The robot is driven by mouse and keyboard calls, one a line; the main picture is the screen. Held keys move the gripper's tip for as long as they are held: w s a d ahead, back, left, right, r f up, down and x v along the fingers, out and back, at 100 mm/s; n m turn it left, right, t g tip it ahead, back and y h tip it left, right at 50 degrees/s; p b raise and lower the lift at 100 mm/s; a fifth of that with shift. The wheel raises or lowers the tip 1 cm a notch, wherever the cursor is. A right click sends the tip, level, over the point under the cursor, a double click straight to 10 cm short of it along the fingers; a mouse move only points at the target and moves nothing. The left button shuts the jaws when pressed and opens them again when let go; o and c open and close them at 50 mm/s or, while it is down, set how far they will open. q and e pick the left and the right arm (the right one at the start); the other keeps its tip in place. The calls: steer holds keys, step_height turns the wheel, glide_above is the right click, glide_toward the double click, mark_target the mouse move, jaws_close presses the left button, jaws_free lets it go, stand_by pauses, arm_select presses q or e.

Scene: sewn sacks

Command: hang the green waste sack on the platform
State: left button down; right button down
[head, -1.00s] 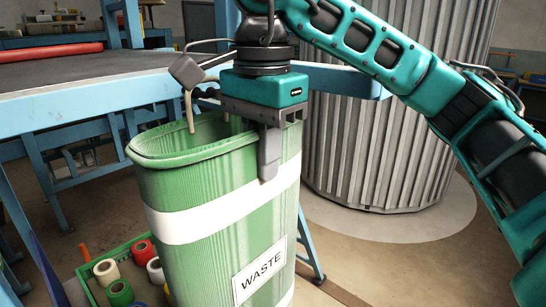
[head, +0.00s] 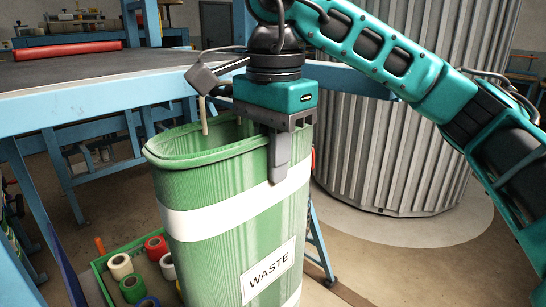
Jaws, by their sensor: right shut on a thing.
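The green waste sack (head: 190,190) hangs upright and open-mouthed in the middle of the head view, with a white band and a "WASTE" label (head: 268,271). My right gripper (head: 279,155) is shut on the sack's rim at its right side, with one finger outside the wall. The other finger is hidden behind the rim. The blue platform (head: 80,115) is behind and left of the sack, its edge running behind my gripper. A bent beige hook or rod (head: 203,115) comes down at the sack's mouth; whether it touches the rim is unclear. My left gripper is not in view.
A green crate (head: 103,274) of several coloured rolls stands on the floor at lower left. A large ribbed metal cylinder (head: 385,150) stands behind at right. A red roll (head: 68,51) lies at the platform's far side. Open floor shows at lower right.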

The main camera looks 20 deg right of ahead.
steer(key=c, duration=1.1)
jaws_free()
steer(key=shift+c, duration=0.2)
step_height(320, 180, up, 13)
steer(key=shift+s, duration=0.1)
